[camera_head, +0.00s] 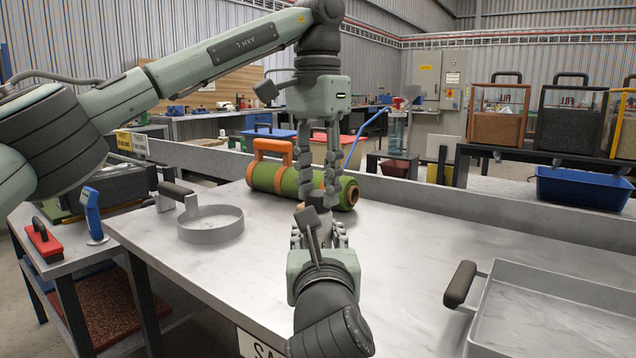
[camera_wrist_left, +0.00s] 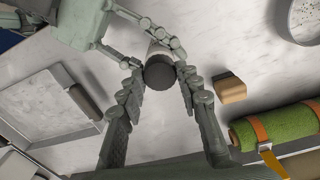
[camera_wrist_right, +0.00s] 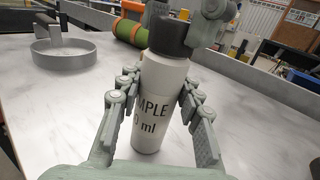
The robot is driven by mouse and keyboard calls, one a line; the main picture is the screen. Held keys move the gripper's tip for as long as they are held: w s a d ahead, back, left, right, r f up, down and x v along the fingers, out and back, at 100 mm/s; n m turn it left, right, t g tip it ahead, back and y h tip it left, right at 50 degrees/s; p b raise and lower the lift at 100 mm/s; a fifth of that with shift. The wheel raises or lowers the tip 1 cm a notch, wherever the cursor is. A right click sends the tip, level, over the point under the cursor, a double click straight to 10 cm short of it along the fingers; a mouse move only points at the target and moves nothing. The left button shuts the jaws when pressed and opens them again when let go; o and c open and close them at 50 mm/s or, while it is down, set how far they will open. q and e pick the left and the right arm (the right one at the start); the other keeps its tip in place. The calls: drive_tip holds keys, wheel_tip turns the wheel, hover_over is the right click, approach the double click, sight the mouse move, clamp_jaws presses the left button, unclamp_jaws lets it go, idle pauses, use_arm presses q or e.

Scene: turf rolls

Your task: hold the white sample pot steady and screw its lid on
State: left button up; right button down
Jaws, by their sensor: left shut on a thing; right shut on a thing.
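The white sample pot (camera_wrist_right: 150,125) stands upright, part of its label reading "MPLE" and "ml" in the right wrist view. My right gripper (camera_wrist_right: 158,85) is shut around its body. The dark lid (camera_wrist_right: 170,38) is at the pot's mouth; I cannot tell how far it is threaded. My left gripper (camera_head: 318,200) points down from above and is shut on the lid, which shows from above in the left wrist view (camera_wrist_left: 159,75). My right gripper comes in low in the head view (camera_head: 320,232). The fingers largely hide pot and lid there.
A green roll with orange straps (camera_head: 290,182) lies behind the grippers. A round grey pan (camera_head: 212,228) stands left, and a square tray (camera_head: 560,315) at the right front. A tan block (camera_wrist_left: 230,88) lies nearby. Bare tabletop lies between them.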

use_arm(q)
drive_tip(key=o, duration=0.7)
drive_tip(key=shift+c, duration=0.2)
